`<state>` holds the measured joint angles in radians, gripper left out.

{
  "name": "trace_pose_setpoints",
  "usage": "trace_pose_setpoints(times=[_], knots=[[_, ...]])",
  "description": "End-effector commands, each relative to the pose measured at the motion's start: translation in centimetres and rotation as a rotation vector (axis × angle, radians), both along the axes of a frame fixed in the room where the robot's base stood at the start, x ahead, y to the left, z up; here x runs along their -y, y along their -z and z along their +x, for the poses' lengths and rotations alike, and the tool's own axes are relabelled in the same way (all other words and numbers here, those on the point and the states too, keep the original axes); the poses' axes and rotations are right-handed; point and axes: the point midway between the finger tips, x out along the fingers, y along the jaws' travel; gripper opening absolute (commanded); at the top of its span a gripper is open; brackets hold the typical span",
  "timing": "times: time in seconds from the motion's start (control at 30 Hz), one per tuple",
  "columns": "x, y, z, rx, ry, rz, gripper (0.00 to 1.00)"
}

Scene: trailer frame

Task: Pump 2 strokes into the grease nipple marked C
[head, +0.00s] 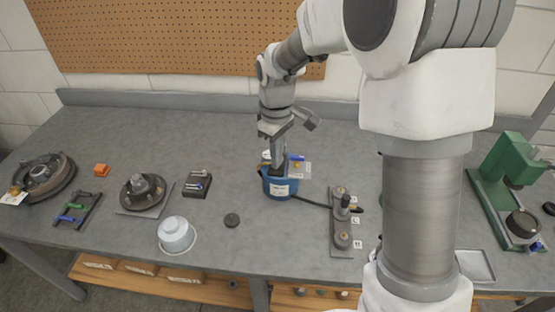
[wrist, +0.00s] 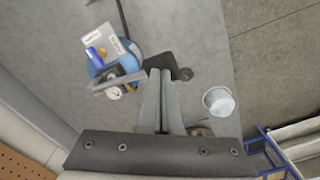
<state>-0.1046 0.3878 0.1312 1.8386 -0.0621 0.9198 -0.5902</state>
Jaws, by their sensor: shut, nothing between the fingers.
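A blue grease pump (head: 280,187) stands on the bench with a white label on its front. A black hose (head: 312,203) runs right from it to a grey bar (head: 338,240) with fittings. A dark upright piece (head: 345,203) stands on the bar at the hose end; I cannot tell which nipple it is on. Small white tags (head: 355,219) lie along the bar, their letters too small to read surely. My gripper (head: 277,165) is shut and empty, over or beside the pump top. In the wrist view the fingertips (wrist: 160,73) are right of the blue pump (wrist: 122,64).
A white bucket (head: 176,234) and a dark puck (head: 231,220) are left of the pump. Hubs (head: 143,190), a black block with tools (head: 197,184) and a tool rack (head: 75,211) lie farther left. A green press (head: 505,180) stands right.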

Motion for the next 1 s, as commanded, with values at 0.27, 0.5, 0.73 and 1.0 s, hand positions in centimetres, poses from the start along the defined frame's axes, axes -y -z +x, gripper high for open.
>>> trace_pose_setpoints(times=[0.27, 0.5, 0.73, 1.0], knots=[[-0.1, 1.6, -0.5, 0.001, -0.001, -0.001, 0.0], [-0.1, 1.5, -0.5, 0.0, -0.001, 0.0, 0.0], [-0.1, 2.0, -0.6, 0.0, -0.001, 0.0, 0.0], [-0.2, 3.7, -0.9, -0.001, -0.001, 0.0, 0.0]])
